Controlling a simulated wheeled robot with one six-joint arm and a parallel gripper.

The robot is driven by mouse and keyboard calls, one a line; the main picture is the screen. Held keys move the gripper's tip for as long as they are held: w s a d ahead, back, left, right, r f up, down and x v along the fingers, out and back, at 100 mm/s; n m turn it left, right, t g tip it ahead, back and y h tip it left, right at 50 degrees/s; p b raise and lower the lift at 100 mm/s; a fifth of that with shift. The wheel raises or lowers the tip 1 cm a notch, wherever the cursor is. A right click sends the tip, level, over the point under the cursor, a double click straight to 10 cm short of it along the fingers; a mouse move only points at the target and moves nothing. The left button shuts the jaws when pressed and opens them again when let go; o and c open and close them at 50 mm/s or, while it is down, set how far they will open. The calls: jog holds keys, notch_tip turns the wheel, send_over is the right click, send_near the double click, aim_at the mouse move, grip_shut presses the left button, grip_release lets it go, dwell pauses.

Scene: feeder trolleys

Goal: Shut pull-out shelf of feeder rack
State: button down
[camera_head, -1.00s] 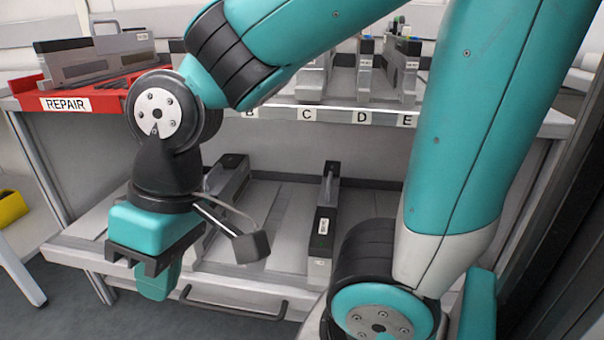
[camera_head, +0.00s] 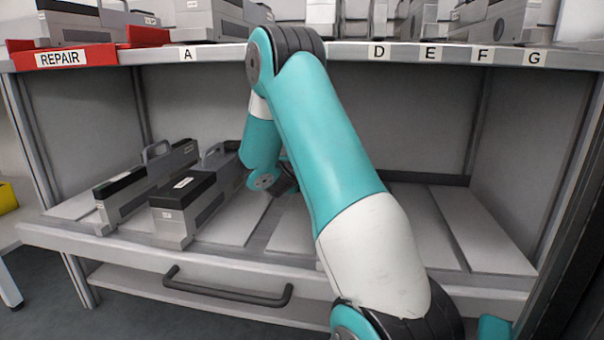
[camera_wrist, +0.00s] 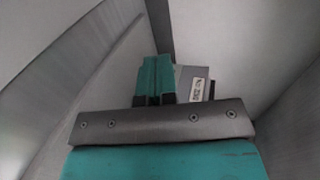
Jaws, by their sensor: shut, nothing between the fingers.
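The pull-out shelf (camera_head: 150,247) of the feeder rack fills the lower part of the head view. Its front edge stands out ahead of the rack posts. A dark bar handle (camera_head: 228,292) is on its front. Two grey feeders (camera_head: 125,200) (camera_head: 188,212) lie on its left part. My arm reaches in over the middle of the shelf; its end is hidden behind my own links in the head view. In the wrist view my gripper (camera_wrist: 155,62) has its teal fingers together, with nothing between them. A grey labelled block (camera_wrist: 192,84) is beyond the fingers, touching or apart I cannot tell.
The right part of the pull-out shelf (camera_head: 480,230) is bare. A lower ledge (camera_head: 125,280) runs below.

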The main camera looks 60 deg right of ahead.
jog(key=b+x, duration=0.5)
jog(key=x, duration=0.6)
jog(key=shift+w+d, duration=0.1)
jog(key=shift+w, duration=0.05)
jog(key=shift+w+d+r+b, duration=0.1)
jog(key=shift+w+d+b, duration=0.1)
jog(key=shift+d, duration=0.2)
jog(key=shift+w+d+r+b, duration=0.1)
jog(key=shift+d+r+b, duration=0.05)
jog(key=shift+d, duration=0.2)
